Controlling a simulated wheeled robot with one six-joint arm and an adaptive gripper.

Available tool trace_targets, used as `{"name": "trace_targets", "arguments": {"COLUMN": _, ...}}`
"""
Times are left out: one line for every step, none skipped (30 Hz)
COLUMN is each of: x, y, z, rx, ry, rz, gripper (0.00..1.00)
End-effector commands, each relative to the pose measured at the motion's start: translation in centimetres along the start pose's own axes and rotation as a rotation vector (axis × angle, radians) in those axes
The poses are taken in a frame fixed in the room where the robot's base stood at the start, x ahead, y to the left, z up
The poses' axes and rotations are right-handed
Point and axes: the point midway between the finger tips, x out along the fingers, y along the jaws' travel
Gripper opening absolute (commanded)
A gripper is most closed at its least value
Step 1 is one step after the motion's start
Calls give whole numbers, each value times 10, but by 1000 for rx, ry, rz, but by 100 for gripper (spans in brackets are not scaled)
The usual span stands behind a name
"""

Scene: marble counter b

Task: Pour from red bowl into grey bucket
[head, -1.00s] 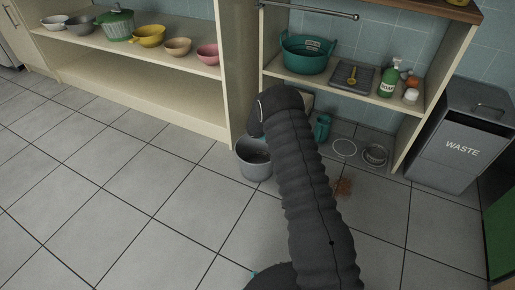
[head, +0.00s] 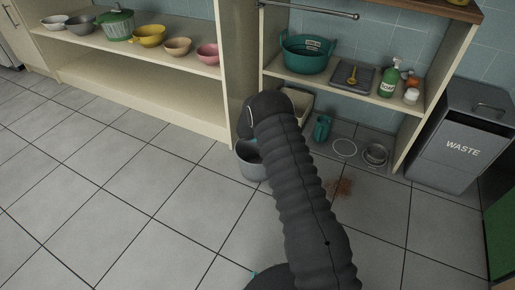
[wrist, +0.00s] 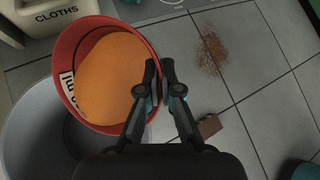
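The red bowl (wrist: 138,40), filled with orange contents (wrist: 115,80), is in the wrist view above the grey bucket (wrist: 28,120), overlapping its upper right part. My gripper (wrist: 160,72) is closed on the bowl's right rim, one finger inside and one outside. The bowl's exact tilt is hard to tell, and no falling contents show. In the head view the grey bucket (head: 250,160) stands on the floor, partly covered by my arm. The bowl and gripper are hidden behind my arm there.
A brown spill (head: 343,187) lies on the tiles. A cream cloths box (wrist: 50,15) is beside the bucket. A teal jug (head: 322,128) and metal bowl (head: 375,155) stand below the shelf. A grey waste bin (head: 462,140) is at right. Floor at left is clear.

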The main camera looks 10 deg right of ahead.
Motion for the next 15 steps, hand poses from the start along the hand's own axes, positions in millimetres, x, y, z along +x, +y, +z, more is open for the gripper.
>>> {"name": "trace_targets", "arguments": {"x": 0, "y": 1, "z": 0, "rx": -2, "ry": -6, "rz": -3, "gripper": 0}}
{"name": "trace_targets", "arguments": {"x": 0, "y": 1, "z": 0, "rx": -3, "ry": -10, "rz": -5, "gripper": 0}}
{"name": "trace_targets", "arguments": {"x": -1, "y": 1, "z": 0, "rx": -5, "ry": -14, "rz": -9, "gripper": 0}}
{"name": "trace_targets", "arguments": {"x": -1, "y": 1, "z": 0, "rx": -7, "ry": -17, "rz": -10, "gripper": 0}}
{"name": "trace_targets", "arguments": {"x": -1, "y": 1, "z": -1, "rx": -8, "ry": -20, "rz": -12, "gripper": 0}}
{"name": "trace_targets", "arguments": {"x": -1, "y": 2, "z": -1, "rx": -10, "ry": -24, "rz": -15, "gripper": 0}}
{"name": "trace_targets", "arguments": {"x": -1, "y": 2, "z": -1, "rx": -11, "ry": -28, "rz": -17, "gripper": 0}}
{"name": "trace_targets", "arguments": {"x": -1, "y": 2, "z": -1, "rx": -13, "ry": -31, "rz": -19, "gripper": 0}}
{"name": "trace_targets", "arguments": {"x": -1, "y": 2, "z": -1, "rx": -14, "ry": -35, "rz": -22, "gripper": 0}}
{"name": "trace_targets", "arguments": {"x": -2, "y": 3, "z": -1, "rx": -16, "ry": -39, "rz": -24, "gripper": 0}}
{"name": "trace_targets", "arguments": {"x": -2, "y": 3, "z": -2, "rx": -17, "ry": -42, "rz": -26, "gripper": 0}}
{"name": "trace_targets", "arguments": {"x": -2, "y": 3, "z": -2, "rx": -19, "ry": -46, "rz": -29, "gripper": 0}}
{"name": "trace_targets", "arguments": {"x": -2, "y": 4, "z": -2, "rx": -20, "ry": -48, "rz": -30, "gripper": 0}}
{"name": "trace_targets", "arguments": {"x": -3, "y": 4, "z": -2, "rx": -22, "ry": -50, "rz": -32, "gripper": 0}}
{"name": "trace_targets", "arguments": {"x": -3, "y": 4, "z": -3, "rx": -24, "ry": -53, "rz": -34, "gripper": 0}}
